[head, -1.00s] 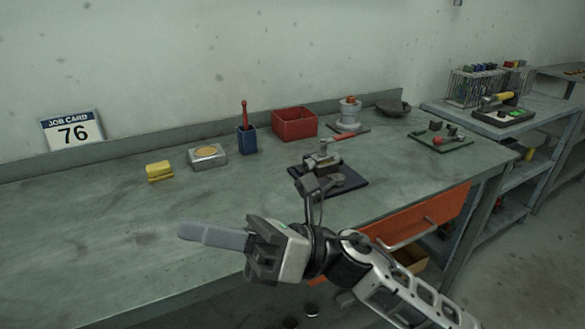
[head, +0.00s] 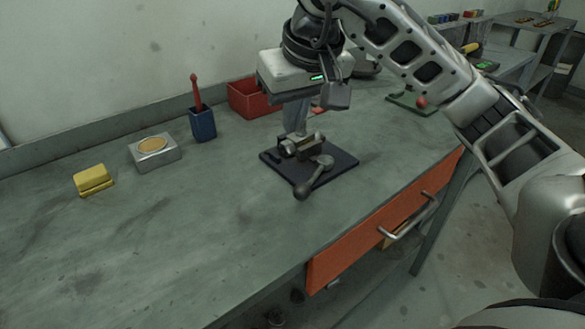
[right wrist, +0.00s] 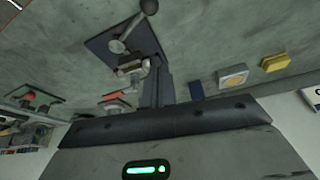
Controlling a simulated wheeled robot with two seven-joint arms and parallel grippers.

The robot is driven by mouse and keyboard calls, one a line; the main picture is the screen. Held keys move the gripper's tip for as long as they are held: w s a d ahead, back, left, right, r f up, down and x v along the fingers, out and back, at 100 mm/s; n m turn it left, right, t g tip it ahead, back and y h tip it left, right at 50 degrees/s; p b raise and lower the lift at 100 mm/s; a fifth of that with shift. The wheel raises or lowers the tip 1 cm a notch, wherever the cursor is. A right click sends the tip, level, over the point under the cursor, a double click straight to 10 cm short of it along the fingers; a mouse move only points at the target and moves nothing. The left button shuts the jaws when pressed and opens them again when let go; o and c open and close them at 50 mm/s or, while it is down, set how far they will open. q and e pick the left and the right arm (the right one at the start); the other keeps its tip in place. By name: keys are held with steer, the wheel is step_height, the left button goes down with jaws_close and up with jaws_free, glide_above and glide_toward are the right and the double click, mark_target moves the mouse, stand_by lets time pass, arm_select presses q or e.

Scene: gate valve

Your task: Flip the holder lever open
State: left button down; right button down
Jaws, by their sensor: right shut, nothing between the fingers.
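The holder is a small grey metal fixture (head: 310,146) on a dark square base plate (head: 340,172). Its grey lever (head: 312,178) has a round pivot end on the plate and a dark knob towards the table's front. The lever also shows in the right wrist view (right wrist: 130,28), with the fixture body (right wrist: 133,69) nearer my fingers. My right gripper (head: 295,132) points down, shut and empty, its tips at the back of the fixture. I cannot tell whether they touch it. My gripper hides part of the fixture's back. My left gripper is not in view.
Behind the holder are a red bin (head: 245,98) and a blue cup (head: 203,125) with a red-handled tool. A silver box (head: 154,153) and a yellow block (head: 92,180) stand to the left. The orange drawer (head: 345,258) is partly open. The table front left is clear.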

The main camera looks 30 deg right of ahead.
mark_target(315, 174)
steer(key=x, duration=0.9)
steer(key=shift+f, duration=0.2)
steer(key=shift+s+a+f, duration=0.1)
steer(key=shift+s+f, duration=0.15)
steer(key=shift+s, duration=0.35)
steer(key=shift+s+a+f, duration=0.1)
steer(key=shift+s+f, duration=0.15)
steer(key=shift+s, duration=0.4)
steer(key=shift+s+f, duration=0.1)
steer(key=shift+s, duration=0.4)
steer(key=shift+f, duration=0.1)
